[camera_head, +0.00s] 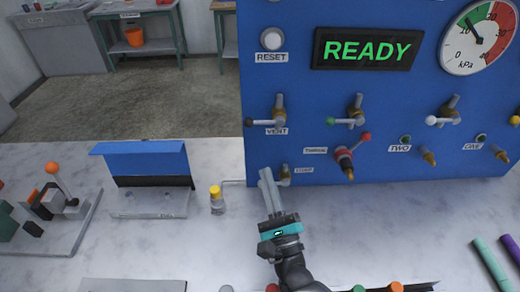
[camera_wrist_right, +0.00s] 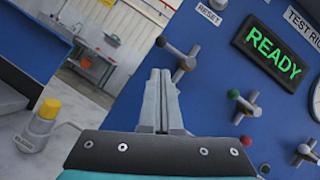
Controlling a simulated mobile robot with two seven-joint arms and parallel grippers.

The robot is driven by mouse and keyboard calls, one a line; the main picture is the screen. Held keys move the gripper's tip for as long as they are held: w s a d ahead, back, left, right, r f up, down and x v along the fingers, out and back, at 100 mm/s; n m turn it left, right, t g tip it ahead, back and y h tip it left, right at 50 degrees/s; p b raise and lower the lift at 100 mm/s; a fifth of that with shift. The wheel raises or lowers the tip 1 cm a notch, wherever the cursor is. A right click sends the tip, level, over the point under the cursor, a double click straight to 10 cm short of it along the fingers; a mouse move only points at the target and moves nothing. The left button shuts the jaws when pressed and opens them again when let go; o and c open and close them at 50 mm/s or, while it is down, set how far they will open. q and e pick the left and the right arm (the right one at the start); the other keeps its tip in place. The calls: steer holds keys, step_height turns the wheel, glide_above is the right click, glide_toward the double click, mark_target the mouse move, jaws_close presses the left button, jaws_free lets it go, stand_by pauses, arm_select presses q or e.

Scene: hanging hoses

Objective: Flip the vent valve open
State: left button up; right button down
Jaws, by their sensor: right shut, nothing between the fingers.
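The vent valve (camera_head: 278,108) is a brass valve on the blue panel, above the VENT label (camera_head: 276,132). Its grey lever points left, about level, and ends in a black knob (camera_head: 249,122). In the right wrist view the valve (camera_wrist_right: 187,62) and its black knob (camera_wrist_right: 160,42) show just beyond my fingertips. My right gripper (camera_head: 266,174) is shut and empty, below the vent lever in the head view; it also shows in the right wrist view (camera_wrist_right: 160,76). I cannot tell whether it touches the lever. My left gripper is not in view.
More valves with green (camera_head: 330,121), white (camera_head: 431,120) and red knobs (camera_head: 366,136) sit to the right. The display (camera_head: 367,50) reads READY; a gauge (camera_head: 478,38) is at top right. A yellow-capped bottle (camera_head: 217,200) and blue stand (camera_head: 142,163) are on the worktop left.

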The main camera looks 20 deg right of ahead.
mark_target(263, 122)
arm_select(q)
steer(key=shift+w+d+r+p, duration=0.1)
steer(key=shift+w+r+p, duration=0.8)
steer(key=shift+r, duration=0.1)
arm_select(e)
steer(key=x, duration=1)
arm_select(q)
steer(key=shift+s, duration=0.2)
arm_select(e)
steer(key=shift+s, duration=0.1)
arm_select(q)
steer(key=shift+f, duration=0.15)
arm_select(e)
steer(key=shift+d, duration=0.1)
